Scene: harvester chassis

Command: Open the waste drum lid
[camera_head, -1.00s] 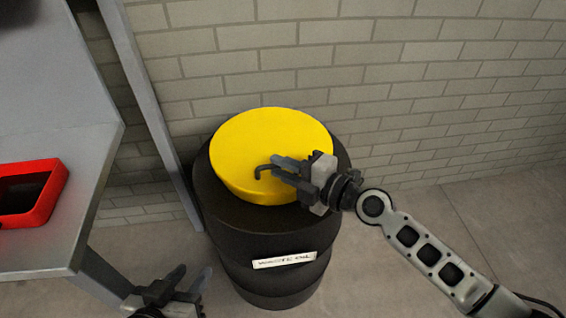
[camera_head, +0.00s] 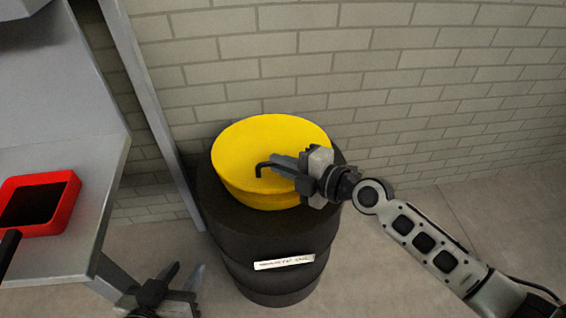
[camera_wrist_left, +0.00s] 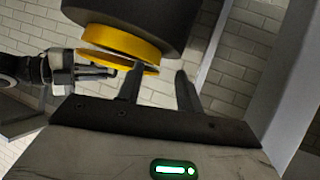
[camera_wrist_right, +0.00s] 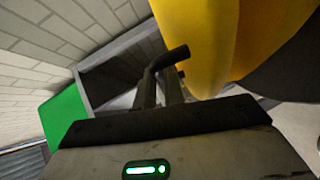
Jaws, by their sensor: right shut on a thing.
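The black waste drum (camera_head: 265,255) stands upright on the floor with a yellow lid (camera_head: 245,145) on top. A dark hooked handle (camera_head: 260,167) shows above the lid. My right gripper (camera_head: 278,164) is shut on the handle; the jaws hide part of it. In the right wrist view the handle (camera_wrist_right: 166,60) bends out from between the fingers, beside the yellow lid (camera_wrist_right: 200,45). In the left wrist view the lid (camera_wrist_left: 110,60) looks separated by a narrow gap from a yellow rim (camera_wrist_left: 125,42) on the drum. My left gripper (camera_head: 184,272) is open and empty, low and left of the drum.
A grey table (camera_head: 95,225) stands at the left with a red tray (camera_head: 65,205) on it. A grey post (camera_head: 150,95) rises between table and drum. A brick wall (camera_head: 420,80) is close behind the drum. The floor at the right (camera_head: 480,220) is clear.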

